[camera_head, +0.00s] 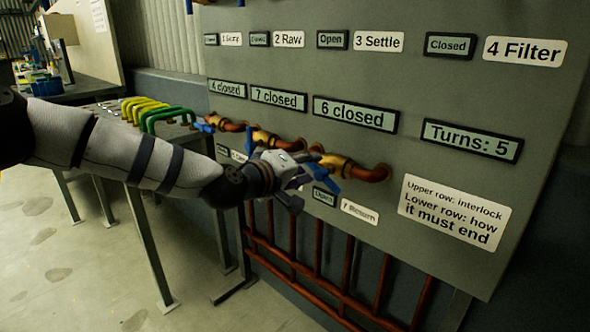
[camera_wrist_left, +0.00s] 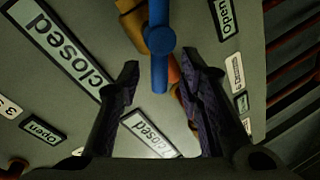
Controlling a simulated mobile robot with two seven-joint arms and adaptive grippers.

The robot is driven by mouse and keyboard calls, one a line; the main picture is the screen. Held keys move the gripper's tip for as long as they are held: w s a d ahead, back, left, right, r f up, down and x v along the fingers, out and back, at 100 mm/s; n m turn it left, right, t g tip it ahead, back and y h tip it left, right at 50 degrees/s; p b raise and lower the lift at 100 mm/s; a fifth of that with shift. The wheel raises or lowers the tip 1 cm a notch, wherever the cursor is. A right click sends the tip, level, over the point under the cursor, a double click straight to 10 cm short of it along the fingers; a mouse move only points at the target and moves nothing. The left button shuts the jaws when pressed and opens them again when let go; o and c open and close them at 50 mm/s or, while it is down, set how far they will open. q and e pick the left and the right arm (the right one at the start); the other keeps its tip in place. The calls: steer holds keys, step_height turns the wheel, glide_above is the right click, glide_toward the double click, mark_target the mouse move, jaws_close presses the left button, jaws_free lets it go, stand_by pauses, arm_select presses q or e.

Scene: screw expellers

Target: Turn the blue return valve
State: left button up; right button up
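The blue return valve handle (camera_head: 331,166) is on the rightmost brass-and-copper fitting of the lower row, above the "7 Return" label (camera_head: 360,211). My left gripper (camera_head: 298,186) is in front of the panel, just left of this handle, and partly covers the valve row. In the left wrist view the blue handle (camera_wrist_left: 160,42) stands lengthwise beyond the fingertips, in line with the gap. Whether a finger touches the handle cannot be told. The right gripper is not in view.
Another blue handle (camera_head: 203,126) is at the row's left end. Displays above read closed, and one reads "Turns: 5" (camera_head: 471,141). Red pipes (camera_head: 320,262) run below the panel. A metal table (camera_head: 105,110) with yellow and green handles stands left.

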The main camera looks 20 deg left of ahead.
arm_select(q)
steer(key=v, duration=0.9)
steer(key=shift+s, duration=0.25)
steer(key=shift+a+r, duration=0.1)
steer(key=s+a+p, duration=0.2)
steer(key=s+p, duration=0.2)
steer(key=s, duration=0.3)
steer(key=shift+s+a, duration=0.25)
steer(key=shift+a, duration=0.1)
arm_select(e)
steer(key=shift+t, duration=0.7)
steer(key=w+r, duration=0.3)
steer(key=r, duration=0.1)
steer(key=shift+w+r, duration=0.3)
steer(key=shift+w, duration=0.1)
